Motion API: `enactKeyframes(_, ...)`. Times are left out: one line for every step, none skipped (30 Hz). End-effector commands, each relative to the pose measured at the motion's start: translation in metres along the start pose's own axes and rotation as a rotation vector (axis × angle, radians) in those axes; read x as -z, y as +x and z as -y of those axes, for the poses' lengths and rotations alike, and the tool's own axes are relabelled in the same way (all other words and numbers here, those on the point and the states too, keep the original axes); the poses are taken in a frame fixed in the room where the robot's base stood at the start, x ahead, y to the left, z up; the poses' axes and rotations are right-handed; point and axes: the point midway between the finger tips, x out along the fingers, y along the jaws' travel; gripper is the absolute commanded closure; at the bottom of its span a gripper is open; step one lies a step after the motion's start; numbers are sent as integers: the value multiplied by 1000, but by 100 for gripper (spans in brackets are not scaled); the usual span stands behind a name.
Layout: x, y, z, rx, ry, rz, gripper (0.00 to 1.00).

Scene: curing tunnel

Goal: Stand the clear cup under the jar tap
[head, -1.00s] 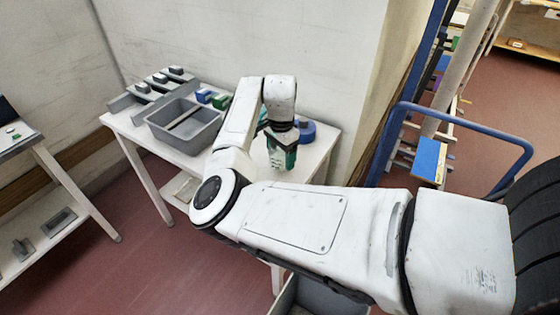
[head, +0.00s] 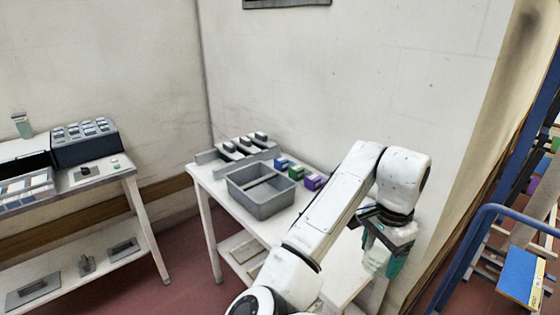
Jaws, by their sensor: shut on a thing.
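My gripper (head: 388,258), with dark body and green fingers, is over the right end of the white table. It is shut on a pale, see-through thing that looks like the clear cup (head: 374,256). The cup looks roughly upright, and the fingers partly hide it. I cannot tell how far its base is from the table top. No jar with a tap can be made out for certain.
The white table (head: 222,186) bears a grey bin (head: 262,208), a grey rack (head: 240,148) and blue, green and purple blocks (head: 297,172). A bench at left holds a dark tray of vials (head: 85,150). A blue rail (head: 470,245) stands at right. Red floor (head: 185,260) lies between the tables.

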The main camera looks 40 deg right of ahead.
Motion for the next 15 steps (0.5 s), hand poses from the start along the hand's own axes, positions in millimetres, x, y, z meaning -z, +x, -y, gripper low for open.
enactKeyframes(0,0,0,0,0,0,55)
enactKeyframes(0,0,0,0,-3,0,55)
enactKeyframes(-4,3,3,-2,-32,-2,55)
enactKeyframes(-8,6,5,-4,-58,-4,55)
enactKeyframes(-13,10,8,-5,-92,-5,55)
enactKeyframes(-20,15,12,-8,-148,-6,55)
enactKeyframes(-27,21,16,-10,-199,-8,55)
enactKeyframes(-35,27,20,-12,-254,-10,55)
enactKeyframes(-48,36,26,-16,-339,-13,55)
enactKeyframes(-58,43,30,-16,-407,-15,55)
enactKeyframes(-68,51,34,-19,-477,-16,55)
enactKeyframes(-82,62,39,-21,-574,-19,55)
enactKeyframes(-94,70,42,-22,-644,-19,55)
enactKeyframes(-105,78,44,-23,-715,-20,55)
enactKeyframes(-119,89,47,-24,-808,-22,55)
